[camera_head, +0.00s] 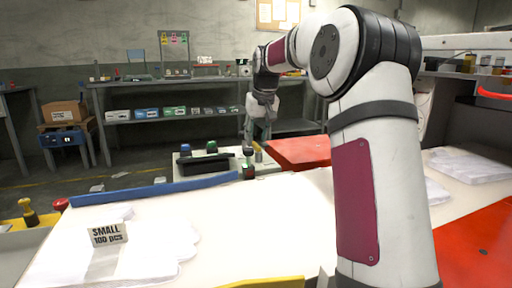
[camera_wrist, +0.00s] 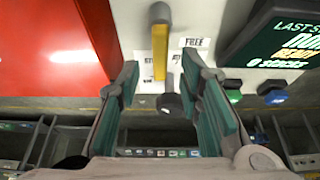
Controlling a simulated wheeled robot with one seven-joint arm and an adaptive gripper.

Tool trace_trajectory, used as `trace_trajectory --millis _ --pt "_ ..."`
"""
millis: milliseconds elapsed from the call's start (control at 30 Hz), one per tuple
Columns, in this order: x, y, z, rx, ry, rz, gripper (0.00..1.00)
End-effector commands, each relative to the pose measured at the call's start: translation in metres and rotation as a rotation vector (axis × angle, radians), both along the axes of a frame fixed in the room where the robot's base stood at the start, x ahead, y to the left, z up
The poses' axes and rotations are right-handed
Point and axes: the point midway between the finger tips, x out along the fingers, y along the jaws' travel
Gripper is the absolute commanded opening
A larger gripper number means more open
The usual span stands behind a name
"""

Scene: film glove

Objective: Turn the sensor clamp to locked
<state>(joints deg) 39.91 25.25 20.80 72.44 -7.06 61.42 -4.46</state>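The sensor clamp (camera_wrist: 160,52) shows in the wrist view as a yellow bar on a grey post, with its grey end at the top of the picture. A label reading FREE (camera_wrist: 195,43) is to its right; other labels beside the bar are partly hidden. My gripper (camera_wrist: 162,72) is open, one finger on each side of the bar's lower part, with visible gaps and no clear contact. A dark round knob (camera_wrist: 171,104) shows between the fingers. In the head view my gripper (camera_head: 260,128) points down above the yellow part of the clamp (camera_head: 258,153).
A dark display (camera_wrist: 280,35), a green button (camera_wrist: 233,96) and a blue button (camera_wrist: 272,90) are right of the gripper in the wrist view. A red surface (camera_wrist: 45,60) is to the left. A SMALL label card (camera_head: 107,233) stands on white gloves on the table.

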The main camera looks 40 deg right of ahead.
Motion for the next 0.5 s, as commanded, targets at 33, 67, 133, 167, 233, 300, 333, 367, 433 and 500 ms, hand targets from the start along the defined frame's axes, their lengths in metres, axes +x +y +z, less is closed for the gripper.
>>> trace_trajectory --millis 33,67,133,167,233,300,333,367,433,500 --pt "0.003 0.000 -0.008 0.001 0.000 0.001 0.33" --pt "0.004 -0.001 -0.010 0.000 -0.001 0.001 0.33" --pt "0.006 -0.001 -0.015 0.000 -0.001 0.001 0.33" --pt "0.007 -0.001 -0.016 0.001 -0.001 0.000 0.33" --pt "0.008 -0.002 -0.019 0.001 -0.001 0.000 0.33" --pt "0.008 -0.002 -0.020 0.001 -0.001 0.000 0.33" --pt "0.008 -0.002 -0.020 0.001 -0.001 0.000 0.33" --pt "0.008 -0.002 -0.020 0.001 -0.001 0.000 0.33" --pt "0.008 -0.002 -0.019 0.001 -0.001 0.000 0.33" --pt "0.008 -0.002 -0.019 0.001 -0.001 0.000 0.33"
